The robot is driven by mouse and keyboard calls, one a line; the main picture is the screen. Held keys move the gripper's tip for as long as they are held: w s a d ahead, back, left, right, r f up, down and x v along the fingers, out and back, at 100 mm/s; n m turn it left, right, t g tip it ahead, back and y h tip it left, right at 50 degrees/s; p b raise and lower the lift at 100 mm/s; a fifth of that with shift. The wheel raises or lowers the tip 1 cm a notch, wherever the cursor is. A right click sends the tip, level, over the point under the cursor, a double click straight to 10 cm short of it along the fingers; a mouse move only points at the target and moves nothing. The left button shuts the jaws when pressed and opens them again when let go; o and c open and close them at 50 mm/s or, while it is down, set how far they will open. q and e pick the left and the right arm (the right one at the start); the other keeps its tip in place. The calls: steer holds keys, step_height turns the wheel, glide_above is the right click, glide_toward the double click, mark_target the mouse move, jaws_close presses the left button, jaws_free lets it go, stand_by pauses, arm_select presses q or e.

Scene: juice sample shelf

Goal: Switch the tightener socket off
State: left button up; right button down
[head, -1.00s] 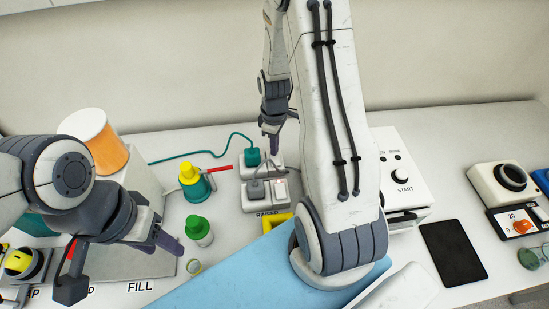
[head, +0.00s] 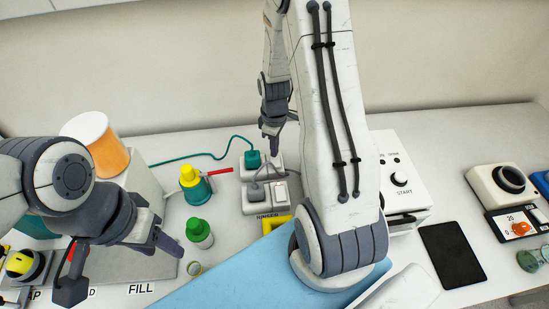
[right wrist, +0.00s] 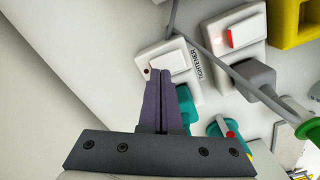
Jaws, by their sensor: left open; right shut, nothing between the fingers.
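The tightener socket (right wrist: 190,92) is a white block with its name printed beside it. It also shows in the head view (head: 246,173), with a teal plug (head: 252,159) in it. Its white rocker switch (right wrist: 165,58) shows just beyond my right fingertips in the right wrist view. A small lamp beside the switch looks dark red and dim. My right gripper (right wrist: 167,82) is shut and empty, its tips over the switch end of the socket; I cannot tell whether they touch. My left gripper (head: 168,243) is open and empty at the left, away from the sockets.
The rinser socket (right wrist: 236,48), with a lit red lamp and a grey plug (right wrist: 255,76), lies close beside. A yellow-topped teal bottle (head: 193,184) and a green-capped bottle (head: 199,233) stand left of the sockets. A white START machine (head: 398,176) stands right.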

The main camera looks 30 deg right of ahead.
step_height(320, 180, up, 6)
steer(key=p, duration=0.4)
steer(key=shift+f, duration=0.2)
